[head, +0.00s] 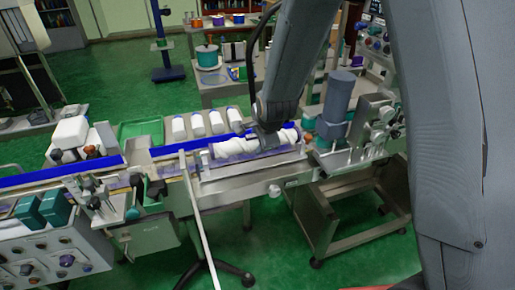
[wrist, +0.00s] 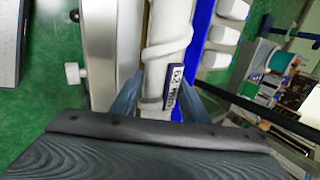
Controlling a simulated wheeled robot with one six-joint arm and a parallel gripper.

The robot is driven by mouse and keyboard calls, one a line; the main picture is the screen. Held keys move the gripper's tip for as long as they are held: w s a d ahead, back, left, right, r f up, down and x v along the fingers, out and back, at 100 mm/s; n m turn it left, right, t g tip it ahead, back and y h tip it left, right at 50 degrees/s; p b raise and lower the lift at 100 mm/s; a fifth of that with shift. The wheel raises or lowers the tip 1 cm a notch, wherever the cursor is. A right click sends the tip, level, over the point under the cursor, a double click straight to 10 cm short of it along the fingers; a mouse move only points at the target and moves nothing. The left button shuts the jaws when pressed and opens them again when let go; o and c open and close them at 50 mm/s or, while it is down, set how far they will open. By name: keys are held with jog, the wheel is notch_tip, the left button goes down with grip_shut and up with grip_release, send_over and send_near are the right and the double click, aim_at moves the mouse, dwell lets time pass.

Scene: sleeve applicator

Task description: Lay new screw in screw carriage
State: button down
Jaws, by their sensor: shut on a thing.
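The new screw is a long white screw with a broad spiral thread (head: 236,147); it lies lengthwise along the metal screw carriage (head: 250,166) in the head view. My gripper (head: 268,140) comes down from above and is shut on the screw, right of its middle. In the wrist view the two fingers (wrist: 163,92) straddle the white screw (wrist: 166,42), beside a dark label reading 62 mm. The carriage's metal side (wrist: 102,60) runs along the screw's left there. I cannot tell whether the screw rests on the carriage or is just above it.
Several white bottles (head: 197,124) stand behind the blue conveyor strip (head: 170,149). A grey cylinder (head: 340,95) and a bracket with knobs (head: 376,122) stand at the right. A thin pale rail (head: 198,215) crosses in front of the carriage's left end.

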jog(key=shift+f+p, duration=0.35)
jog(key=shift+f, duration=1.1)
jog(key=shift+f, duration=0.1)
jog(key=c, duration=1)
grip_release()
